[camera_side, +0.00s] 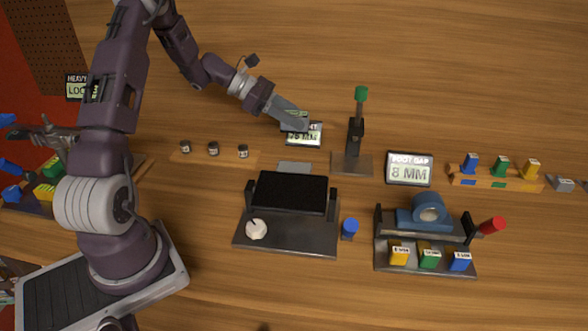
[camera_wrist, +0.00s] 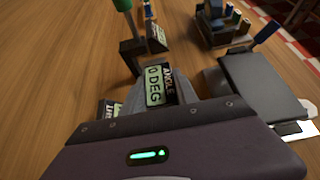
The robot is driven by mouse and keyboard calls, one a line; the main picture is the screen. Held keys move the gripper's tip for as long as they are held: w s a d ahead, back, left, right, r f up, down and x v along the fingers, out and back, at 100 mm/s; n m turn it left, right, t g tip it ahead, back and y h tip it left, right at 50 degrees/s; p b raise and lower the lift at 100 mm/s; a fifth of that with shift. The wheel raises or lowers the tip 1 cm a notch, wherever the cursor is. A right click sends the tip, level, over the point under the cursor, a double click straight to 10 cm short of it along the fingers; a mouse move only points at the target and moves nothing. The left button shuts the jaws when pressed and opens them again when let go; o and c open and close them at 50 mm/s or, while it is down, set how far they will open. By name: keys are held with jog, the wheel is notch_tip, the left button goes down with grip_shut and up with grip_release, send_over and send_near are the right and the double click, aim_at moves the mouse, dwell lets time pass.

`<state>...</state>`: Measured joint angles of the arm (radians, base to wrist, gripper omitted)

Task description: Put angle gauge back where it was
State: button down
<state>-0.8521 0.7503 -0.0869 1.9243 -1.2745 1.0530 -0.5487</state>
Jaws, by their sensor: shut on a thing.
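The angle gauge (camera_wrist: 157,86), a small block with a lit face reading "ANGLE 0 DEG", is between my gripper's fingers in the wrist view. My gripper (camera_wrist: 158,100) is shut on it. In the side view my gripper (camera_side: 298,121) is over the display reading "75 MM" (camera_side: 304,138), covering part of it. I cannot make out the gauge there. A pale flat plate (camera_side: 294,167) lies bare on the table behind the black-topped fixture (camera_side: 285,205). That fixture's dark top (camera_wrist: 262,85) is right of my gripper in the wrist view.
A stand with a green-topped lever (camera_side: 355,130) rises to the right of my gripper. The "ROOT GAP 8 MM" display (camera_side: 409,169) and a blue-topped fixture (camera_side: 425,220) stand further right. Small dark pieces (camera_side: 213,149) sit on a wooden strip to the left. The far table is clear.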

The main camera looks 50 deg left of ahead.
aim_at(295, 169)
notch_tip(295, 169, down, 12)
jog(key=shift+f, duration=0.25)
jog(key=c, duration=0.9)
grip_release()
jog(key=shift+f, duration=0.1)
jog(key=shift+c, duration=0.2)
